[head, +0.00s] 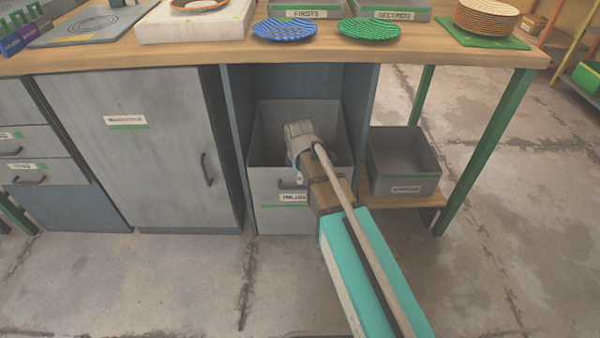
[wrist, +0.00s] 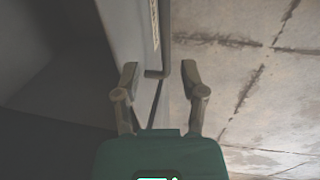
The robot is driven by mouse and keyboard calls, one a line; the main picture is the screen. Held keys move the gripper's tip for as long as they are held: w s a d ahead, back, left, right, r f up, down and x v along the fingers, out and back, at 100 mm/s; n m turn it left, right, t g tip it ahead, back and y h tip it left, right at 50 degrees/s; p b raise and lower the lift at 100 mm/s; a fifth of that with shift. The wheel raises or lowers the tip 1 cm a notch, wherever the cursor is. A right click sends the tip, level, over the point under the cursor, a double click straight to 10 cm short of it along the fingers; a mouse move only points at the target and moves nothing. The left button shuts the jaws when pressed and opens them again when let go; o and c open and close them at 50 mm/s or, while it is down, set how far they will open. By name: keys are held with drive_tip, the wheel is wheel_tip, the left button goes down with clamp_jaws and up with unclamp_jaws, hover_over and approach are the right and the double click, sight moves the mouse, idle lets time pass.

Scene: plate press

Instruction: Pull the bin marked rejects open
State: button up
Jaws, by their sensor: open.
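The rejects bin (head: 270,185) is a grey bin on the floor level of the bench, in the bay right of the cabinet. It stands out from the bay, and its inside shows from above. Its green-edged label (head: 293,197) is partly covered by my arm. In the wrist view the bin front (wrist: 135,35) has a dark bar handle (wrist: 166,50) on its outer face. My gripper (wrist: 160,74) is open, with the handle between its fingers; I cannot tell whether either finger touches. In the head view my gripper (head: 299,178) is mostly hidden by my arm.
A grey cabinet door (head: 150,170) with a handle is left of the bin. A smaller grey bin (head: 405,165) sits on a low shelf (head: 425,199) at right, by a green leg (head: 485,150). Plates and trays stand on the bench top. The floor in front is clear.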

wheel_tip(320, 180, up, 9)
drive_tip(key=s+p, duration=0.1)
drive_tip(key=p, duration=0.8)
drive_tip(key=shift+s+r, duration=0.2)
drive_tip(key=shift+s, duration=0.2)
idle(1.0)
drive_tip(key=s+d+m+g+p, duration=0.1)
drive_tip(key=s+d+m+g, duration=0.1)
drive_tip(key=s+d+m, duration=1.3)
wheel_tip(320, 180, up, 34)
drive_tip(key=w+d+m+p, duration=0.1)
drive_tip(key=w+m+p, duration=0.1)
drive_tip(key=p, duration=3.1)
drive_tip(key=shift+m, duration=0.4)
drive_tip(key=shift+w+d, duration=0.1)
